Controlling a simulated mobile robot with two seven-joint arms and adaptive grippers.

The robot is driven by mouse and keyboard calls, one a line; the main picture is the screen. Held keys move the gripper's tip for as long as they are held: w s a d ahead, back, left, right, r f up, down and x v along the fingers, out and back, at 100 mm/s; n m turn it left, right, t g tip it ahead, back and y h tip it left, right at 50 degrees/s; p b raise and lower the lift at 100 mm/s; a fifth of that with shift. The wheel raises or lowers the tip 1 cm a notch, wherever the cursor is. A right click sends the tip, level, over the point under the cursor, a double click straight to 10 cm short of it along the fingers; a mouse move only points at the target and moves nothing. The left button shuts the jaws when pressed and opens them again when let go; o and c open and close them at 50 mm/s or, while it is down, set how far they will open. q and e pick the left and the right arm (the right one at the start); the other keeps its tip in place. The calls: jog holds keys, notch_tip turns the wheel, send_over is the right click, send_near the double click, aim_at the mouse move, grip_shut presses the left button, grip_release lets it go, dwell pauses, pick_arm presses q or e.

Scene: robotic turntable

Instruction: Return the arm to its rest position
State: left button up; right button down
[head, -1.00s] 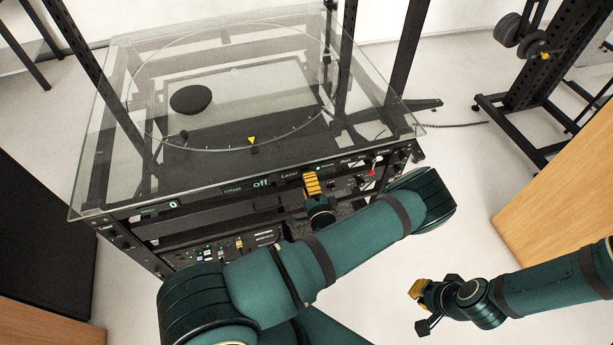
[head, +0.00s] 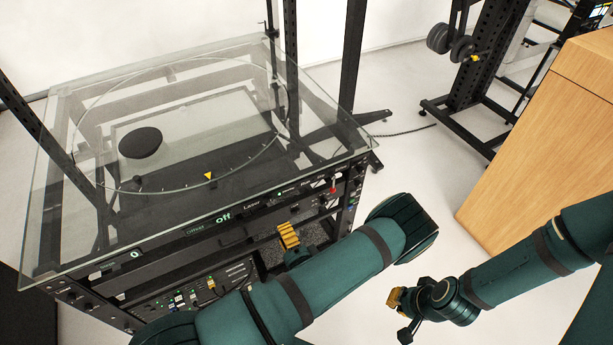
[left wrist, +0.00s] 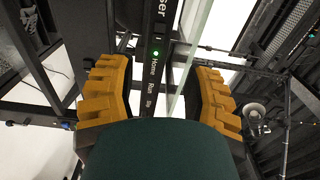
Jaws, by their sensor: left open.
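My left gripper (head: 289,236) is in front of the turntable rack's control panel (head: 222,218), a little below and right of the "Laser" label. My left arm (head: 330,265) stretches across the lower middle of the head view, bent at a rounded elbow-like joint. My right gripper (head: 399,315) hangs over the floor at the lower right. Its fingers look spread and empty, though it is small and partly turned away.
The turntable's glass top (head: 75,235) overhangs the panel, with a black disc (head: 140,143) seen on it. Dark rack posts (head: 350,60) rise behind. A wooden cabinet (head: 530,150) stands at the right. White floor (head: 420,200) lies open between rack and cabinet.

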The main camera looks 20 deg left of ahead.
pick_arm(q)
jog(key=s+a+f+n+g, duration=0.2)
jog(key=s+g, duration=0.4)
jog(key=s, duration=0.1)
jog(key=s+a+f+n+g, duration=0.1)
jog(key=s+a+n+g, duration=0.1)
jog(key=s+g, duration=0.45)
jog(key=s+d+f+n+g+h, duration=0.2)
jog(key=s+d+g+h, duration=0.3)
jog(key=s+d+h, duration=0.15)
jog(key=d+r+n+h, duration=0.2)
jog(key=d+h, duration=0.7)
jog(key=d, duration=0.1)
jog(key=w+r+n+t+h, duration=0.2)
jog(key=w+r+t, duration=0.3)
jog(key=w, duration=0.6)
jog(key=shift+w+d+t, duration=0.3)
jog(key=shift+d+t, duration=0.05)
jog(key=shift+t, duration=0.9)
